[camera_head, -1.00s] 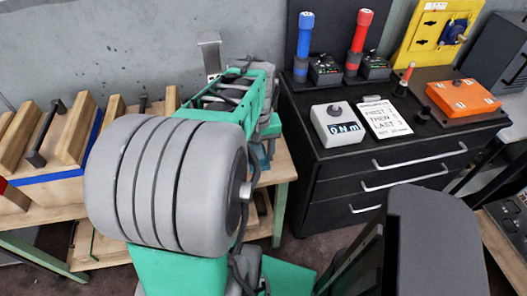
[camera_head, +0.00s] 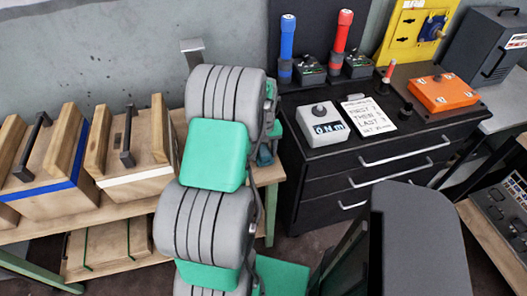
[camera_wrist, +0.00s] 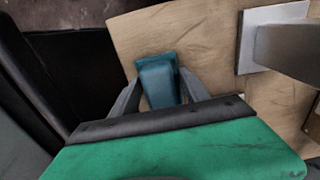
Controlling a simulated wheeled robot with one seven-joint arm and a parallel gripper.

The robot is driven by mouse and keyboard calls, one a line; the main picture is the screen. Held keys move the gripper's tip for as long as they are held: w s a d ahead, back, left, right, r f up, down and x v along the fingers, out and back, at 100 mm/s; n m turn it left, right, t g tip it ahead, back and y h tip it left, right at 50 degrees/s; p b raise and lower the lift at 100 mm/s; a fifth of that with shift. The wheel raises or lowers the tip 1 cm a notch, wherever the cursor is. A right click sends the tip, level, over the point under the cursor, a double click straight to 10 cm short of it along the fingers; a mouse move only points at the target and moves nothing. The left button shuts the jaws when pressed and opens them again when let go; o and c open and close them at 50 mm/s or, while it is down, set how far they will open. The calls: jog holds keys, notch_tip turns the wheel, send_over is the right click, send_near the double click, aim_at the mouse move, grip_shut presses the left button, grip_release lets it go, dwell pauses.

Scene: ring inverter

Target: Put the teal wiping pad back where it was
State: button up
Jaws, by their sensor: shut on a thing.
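The teal wiping pad (camera_wrist: 158,75) is a small blue-green block in the wrist view. My gripper (camera_wrist: 160,90) is shut on it, with one dark grey finger on each side. The pad is over the wooden bench top (camera_wrist: 205,65), near its left edge in that view; I cannot tell whether it touches the wood. In the head view my arm hides most of the gripper. A small teal patch shows just right of my arm at the bench's right end, but I cannot tell whether it is the pad.
A white plate (camera_wrist: 245,50) with a grey post (camera_wrist: 285,45) stands right of the pad. Wooden boxes with black handles (camera_head: 130,150) stand on the bench's left. The black drawer cabinet (camera_head: 375,165) is to the right, carrying a torque display (camera_head: 322,125) and an orange box (camera_head: 443,92).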

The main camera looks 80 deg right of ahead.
aim_at(264, 150)
jog(key=shift+f, duration=0.15)
jog(key=o, duration=1.5)
jog(key=shift+c, duration=0.2)
notch_tip(264, 150, up, 12)
jog(key=shift+r+b, duration=0.25)
jog(key=shift+b, duration=0.05)
